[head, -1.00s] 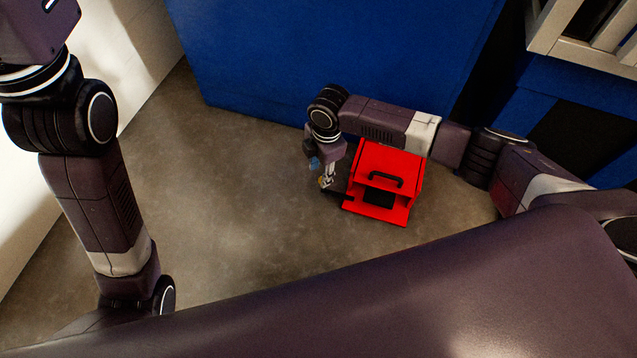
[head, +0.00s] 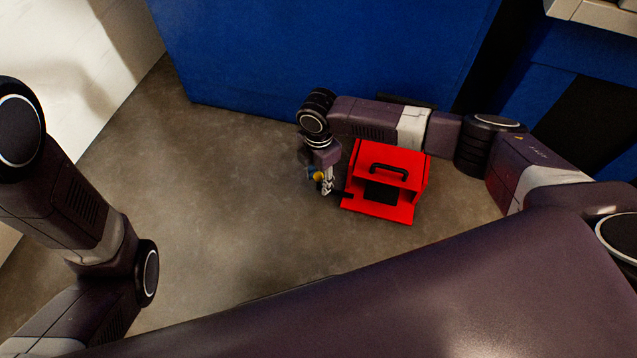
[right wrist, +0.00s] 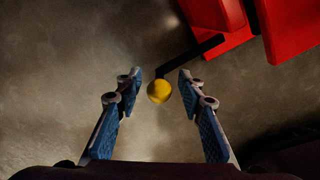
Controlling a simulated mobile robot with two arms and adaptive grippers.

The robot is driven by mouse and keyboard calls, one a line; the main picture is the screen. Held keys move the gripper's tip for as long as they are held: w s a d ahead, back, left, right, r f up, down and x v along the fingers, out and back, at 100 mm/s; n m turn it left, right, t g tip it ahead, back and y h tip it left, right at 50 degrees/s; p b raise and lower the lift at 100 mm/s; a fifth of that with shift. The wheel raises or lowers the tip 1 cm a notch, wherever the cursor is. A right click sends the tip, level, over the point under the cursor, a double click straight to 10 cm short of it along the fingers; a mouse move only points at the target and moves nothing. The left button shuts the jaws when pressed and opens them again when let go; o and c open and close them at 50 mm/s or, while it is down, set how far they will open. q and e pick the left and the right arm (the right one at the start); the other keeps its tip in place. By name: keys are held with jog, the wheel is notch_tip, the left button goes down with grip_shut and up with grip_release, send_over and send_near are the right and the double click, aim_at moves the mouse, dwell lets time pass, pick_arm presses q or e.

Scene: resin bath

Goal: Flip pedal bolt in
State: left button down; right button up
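The red pedal box (head: 410,165) stands on the floor in the head view, with a black handle on top and a dark opening in front. In the right wrist view part of the red box (right wrist: 290,30) shows at the upper right. A thin black rod (right wrist: 190,55) runs from it and bends toward a round yellow knob (right wrist: 160,91). My right gripper (right wrist: 159,76) is open, with its blue-padded fingers on either side of the knob and a visible gap to each. In the head view my right gripper (head: 325,186) is left of the box. My left gripper is out of view.
A large blue panel (head: 320,60) rises behind the box, close to my right arm. A white wall (head: 85,60) stands at the left. The bare concrete floor (head: 220,200) left of the box is clear.

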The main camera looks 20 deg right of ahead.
jog(key=shift+f, duration=0.35)
grip_shut()
